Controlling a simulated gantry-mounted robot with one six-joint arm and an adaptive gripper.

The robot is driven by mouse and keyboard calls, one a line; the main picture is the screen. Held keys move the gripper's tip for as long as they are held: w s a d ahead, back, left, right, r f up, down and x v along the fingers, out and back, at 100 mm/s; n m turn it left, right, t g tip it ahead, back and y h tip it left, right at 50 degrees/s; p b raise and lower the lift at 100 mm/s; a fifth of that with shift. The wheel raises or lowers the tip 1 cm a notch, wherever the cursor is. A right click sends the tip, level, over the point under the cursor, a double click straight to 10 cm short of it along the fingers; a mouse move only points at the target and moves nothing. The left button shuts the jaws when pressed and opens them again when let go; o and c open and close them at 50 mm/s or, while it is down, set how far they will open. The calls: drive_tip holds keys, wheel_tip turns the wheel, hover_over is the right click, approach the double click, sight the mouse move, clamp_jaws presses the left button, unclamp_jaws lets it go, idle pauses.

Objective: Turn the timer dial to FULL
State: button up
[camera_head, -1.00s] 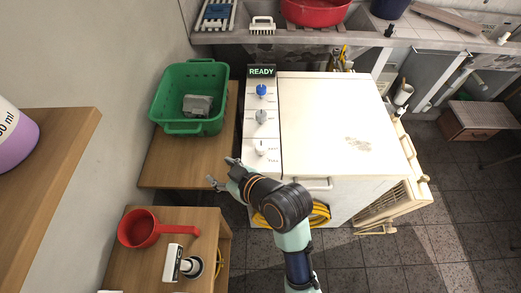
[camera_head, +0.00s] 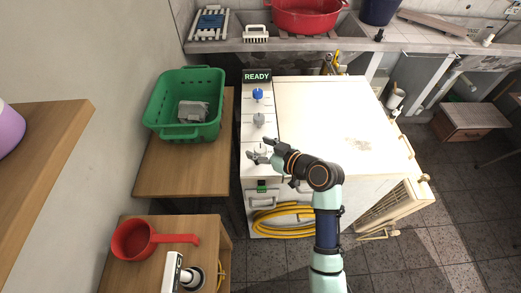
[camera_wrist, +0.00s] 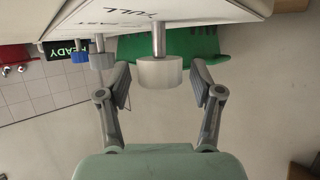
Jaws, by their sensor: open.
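The white washing machine (camera_head: 330,105) has a control strip on its left side with a READY display (camera_head: 257,76). A blue knob (camera_head: 258,95), a grey knob (camera_head: 259,120) and a pale white dial (camera_wrist: 160,72) stand in a row on it. In the wrist view, the word FULL is printed on the panel by the white dial's shaft. My gripper (camera_head: 260,149) is at the near end of the strip, around this dial. In the wrist view my gripper (camera_wrist: 161,75) is open, one finger on each side of the dial, with visible gaps. Its pointer direction is not clear.
A green basket (camera_head: 184,130) with a grey item sits on a wooden table to the left. A red dipper (camera_head: 135,241) lies on a lower wooden stand. Yellow hose (camera_head: 285,220) hangs at the machine's front. A concrete sink ledge (camera_head: 300,47) runs behind.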

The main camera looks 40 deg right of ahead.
drive_tip(key=shift+c, duration=0.3)
drive_tip(key=c, duration=1.1)
